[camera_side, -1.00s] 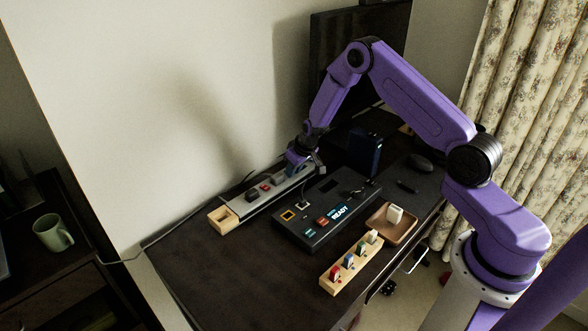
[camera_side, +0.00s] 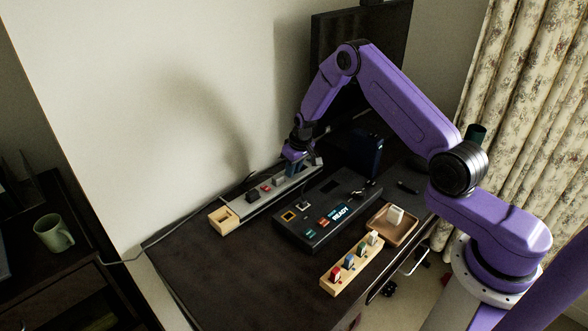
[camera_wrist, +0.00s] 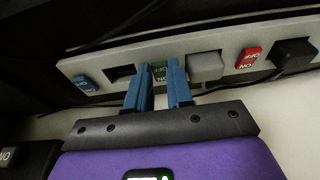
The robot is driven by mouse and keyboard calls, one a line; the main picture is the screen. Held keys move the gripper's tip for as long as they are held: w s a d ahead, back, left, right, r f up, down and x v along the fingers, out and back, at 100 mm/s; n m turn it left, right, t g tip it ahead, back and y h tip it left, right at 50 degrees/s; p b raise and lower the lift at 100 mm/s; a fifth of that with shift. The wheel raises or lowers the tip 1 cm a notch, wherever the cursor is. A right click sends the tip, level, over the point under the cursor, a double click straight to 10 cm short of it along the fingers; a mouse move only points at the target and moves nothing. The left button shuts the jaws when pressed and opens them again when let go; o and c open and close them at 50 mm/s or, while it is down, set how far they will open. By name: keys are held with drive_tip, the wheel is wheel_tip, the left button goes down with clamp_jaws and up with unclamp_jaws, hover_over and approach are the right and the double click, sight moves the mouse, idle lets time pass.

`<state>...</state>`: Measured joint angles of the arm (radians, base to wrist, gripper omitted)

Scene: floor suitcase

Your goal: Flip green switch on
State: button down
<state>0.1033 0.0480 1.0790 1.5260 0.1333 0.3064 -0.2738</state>
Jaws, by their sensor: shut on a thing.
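The green switch (camera_wrist: 160,72) sits in the grey power strip (camera_wrist: 225,45), with OFF and ON lettering partly visible. My gripper (camera_wrist: 160,65) reaches down to the strip with its blue fingers on either side of the green switch, shut on it. In the side view my gripper (camera_side: 292,168) is at the far part of the strip (camera_side: 240,208), and the green switch is hidden there. The fingers cover the switch's edges, so its tilt is hard to tell.
Beside the green switch are a grey plug (camera_wrist: 206,67) and an empty socket (camera_wrist: 122,72). Further along are a red switch (camera_wrist: 248,57), a black plug (camera_wrist: 293,52) and a blue switch (camera_wrist: 85,83). A black console (camera_side: 312,236) lies in front of the strip.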

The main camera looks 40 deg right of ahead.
drive_tip(key=shift+w+a+r+g, duration=0.1)
drive_tip(key=shift+w+r+g, duration=0.1)
drive_tip(key=shift+g, duration=0.1)
drive_tip(key=c, duration=1.3)
unclamp_jaws()
drive_tip(key=s+r, duration=0.1)
drive_tip(key=r, duration=0.4)
drive_tip(key=s+r, duration=0.1)
drive_tip(key=r, duration=0.5)
drive_tip(key=s+r, duration=0.1)
drive_tip(key=r, duration=0.5)
drive_tip(key=shift+s, duration=0.1)
